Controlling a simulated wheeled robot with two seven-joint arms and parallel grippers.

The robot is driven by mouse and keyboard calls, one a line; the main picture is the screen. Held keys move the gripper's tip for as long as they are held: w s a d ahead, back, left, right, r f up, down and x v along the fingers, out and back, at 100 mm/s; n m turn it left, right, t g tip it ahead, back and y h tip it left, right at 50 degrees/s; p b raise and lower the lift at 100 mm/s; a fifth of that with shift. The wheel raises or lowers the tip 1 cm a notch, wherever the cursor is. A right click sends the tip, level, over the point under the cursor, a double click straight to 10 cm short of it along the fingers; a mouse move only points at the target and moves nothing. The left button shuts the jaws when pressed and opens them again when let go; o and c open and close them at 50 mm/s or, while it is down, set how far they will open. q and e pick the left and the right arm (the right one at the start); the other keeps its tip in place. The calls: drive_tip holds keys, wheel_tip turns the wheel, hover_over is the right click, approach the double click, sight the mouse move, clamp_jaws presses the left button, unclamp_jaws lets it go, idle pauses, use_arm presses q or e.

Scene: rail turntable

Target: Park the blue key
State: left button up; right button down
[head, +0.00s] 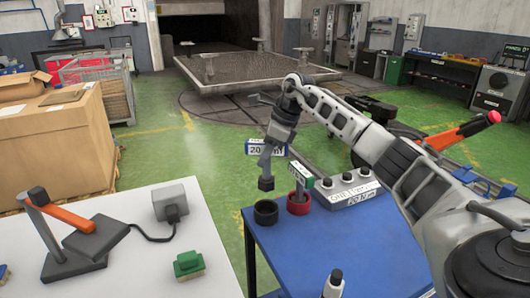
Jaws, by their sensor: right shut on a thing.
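The blue key has a blue-and-white tag reading 20 Nm (258,149) and a grey shaft ending in a black tip (265,184). My right gripper (275,141) is shut on its upper part. The key hangs slightly tilted, its tip above and apart from a black ring holder (265,212) on the blue table. Beside it on the right, a key with a green-and-white tag (301,174) stands in a red ring holder (298,206). The gripper's fingertips are partly hidden by the tag. My left gripper is out of view.
The blue table (300,250) also bears a white-labelled box with several knobs (347,190) and a dark-topped bottle (333,285). A white table (150,270) at left holds an orange-handled device (75,219), a grey box (170,202) and a green brush (188,263).

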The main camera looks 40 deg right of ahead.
sight(267, 178)
drive_tip(key=shift+f+b, duration=0.85)
drive_tip(key=shift+f, duration=0.3)
drive_tip(key=shift+f+b, duration=0.45)
drive_tip(key=shift+f, duration=0.4)
drive_tip(key=shift+f+b, duration=0.45)
drive_tip(key=shift+f, duration=0.35)
use_arm(q)
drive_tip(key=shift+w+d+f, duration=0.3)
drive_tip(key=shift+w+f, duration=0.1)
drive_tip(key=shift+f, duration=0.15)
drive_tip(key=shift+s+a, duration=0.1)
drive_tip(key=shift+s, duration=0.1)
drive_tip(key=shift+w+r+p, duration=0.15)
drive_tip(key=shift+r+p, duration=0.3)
drive_tip(key=shift+p, duration=0.05)
